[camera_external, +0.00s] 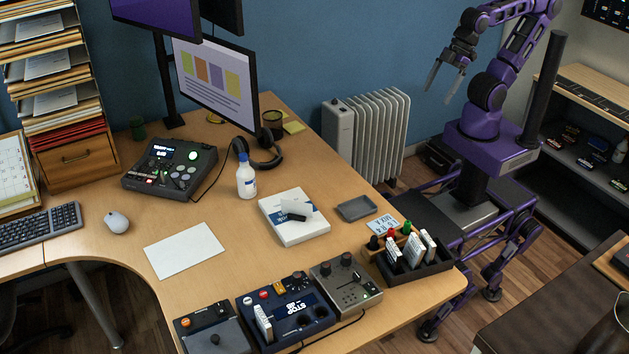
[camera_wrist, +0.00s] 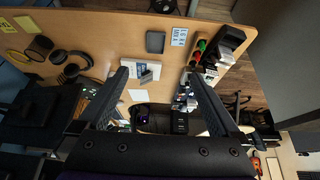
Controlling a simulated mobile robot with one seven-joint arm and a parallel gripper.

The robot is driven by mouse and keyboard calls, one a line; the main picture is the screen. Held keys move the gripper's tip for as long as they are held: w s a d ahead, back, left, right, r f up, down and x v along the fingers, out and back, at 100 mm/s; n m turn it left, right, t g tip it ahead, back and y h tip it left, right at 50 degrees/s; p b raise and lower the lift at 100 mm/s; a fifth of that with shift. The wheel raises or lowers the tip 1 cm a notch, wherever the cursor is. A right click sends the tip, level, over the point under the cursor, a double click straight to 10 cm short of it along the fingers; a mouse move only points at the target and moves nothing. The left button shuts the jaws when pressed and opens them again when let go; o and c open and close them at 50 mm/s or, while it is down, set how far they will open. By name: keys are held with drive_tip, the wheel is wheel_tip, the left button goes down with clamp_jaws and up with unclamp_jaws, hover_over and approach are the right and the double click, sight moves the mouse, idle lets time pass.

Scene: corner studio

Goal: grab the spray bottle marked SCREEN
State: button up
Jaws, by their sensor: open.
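A white bottle with a blue top (camera_external: 246,178) stands upright on the desk in the external view, between the headphones and a white box. Its label is too small to read, so I cannot confirm the word SCREEN. In the wrist view I cannot make it out clearly; my left finger covers part of that area. My gripper (camera_external: 441,95) is open and empty, raised in the air beyond the desk's right edge, well apart from the bottle. In the wrist view my gripper (camera_wrist: 157,73) shows its two fingers spread wide above the desk.
On the desk (camera_external: 218,213), a white box (camera_external: 308,226), grey tray (camera_external: 356,207), black organizer (camera_external: 432,262), headphones (camera_external: 262,152) and a control console (camera_external: 150,178) surround the bottle. A monitor (camera_external: 215,80) rises behind it. A white radiator (camera_external: 380,130) stands beyond the desk.

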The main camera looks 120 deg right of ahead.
drive_tip(key=c, duration=0.4)
drive_tip(key=shift+w+r, duration=0.1)
